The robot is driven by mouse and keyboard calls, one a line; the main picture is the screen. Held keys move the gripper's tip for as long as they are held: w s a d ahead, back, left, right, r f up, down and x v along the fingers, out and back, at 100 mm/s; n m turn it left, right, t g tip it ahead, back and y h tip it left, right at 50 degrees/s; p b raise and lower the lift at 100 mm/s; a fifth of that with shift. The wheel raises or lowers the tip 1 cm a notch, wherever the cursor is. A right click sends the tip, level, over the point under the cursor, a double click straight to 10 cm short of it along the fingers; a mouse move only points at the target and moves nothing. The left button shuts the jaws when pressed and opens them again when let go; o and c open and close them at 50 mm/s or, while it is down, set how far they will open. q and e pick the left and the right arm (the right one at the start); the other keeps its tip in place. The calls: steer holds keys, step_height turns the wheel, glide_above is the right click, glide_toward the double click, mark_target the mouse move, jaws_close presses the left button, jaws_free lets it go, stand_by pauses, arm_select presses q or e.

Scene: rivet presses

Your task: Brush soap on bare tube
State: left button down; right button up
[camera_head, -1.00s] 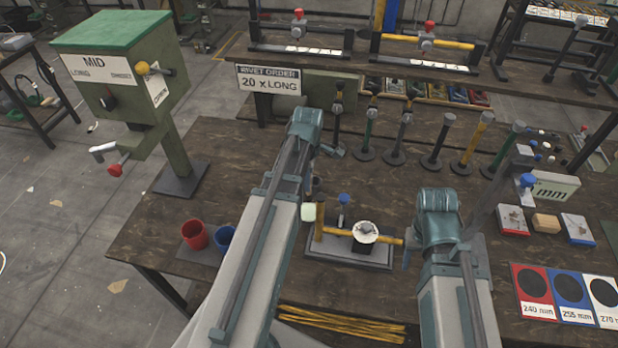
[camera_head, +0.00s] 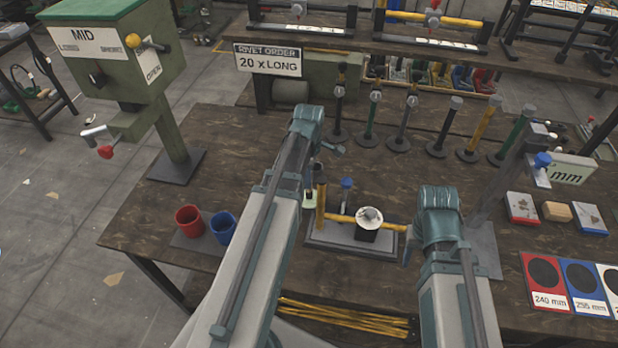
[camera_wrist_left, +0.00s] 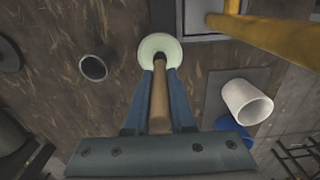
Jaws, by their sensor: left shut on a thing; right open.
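My left gripper (camera_wrist_left: 160,88) is shut on the wooden handle of a brush (camera_wrist_left: 160,105); the brush's pale round head (camera_wrist_left: 160,50) points away from the wrist. In the head view the pale head (camera_head: 309,201) shows beside my left arm, left of a clamp fixture, and the arm hides most of the brush. A yellow tube (camera_head: 338,217) lies across the fixture's grey base (camera_head: 330,240); it also shows in the wrist view (camera_wrist_left: 270,38). I cannot tell if the brush touches it. A black pot with a white top (camera_head: 369,217) stands at the tube. My right gripper (camera_head: 408,246) is open, right of the tube's end.
A red cup (camera_head: 189,220) and a blue cup (camera_head: 222,228) stand left of my left arm. Several upright tubes on stands (camera_head: 410,118) line the back. A green press (camera_head: 115,60) stands at the left. Coloured cards (camera_head: 545,275) lie at the right.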

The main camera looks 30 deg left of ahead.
arm_select(q)
steer(key=shift+f+b, duration=0.5)
steer(key=shift+b, duration=0.05)
stand_by(0.9)
stand_by(0.5)
step_height(320, 180, up, 7)
steer(key=p, duration=0.7)
steer(key=shift+r, duration=0.1)
steer(key=shift+s, duration=0.1)
stand_by(0.6)
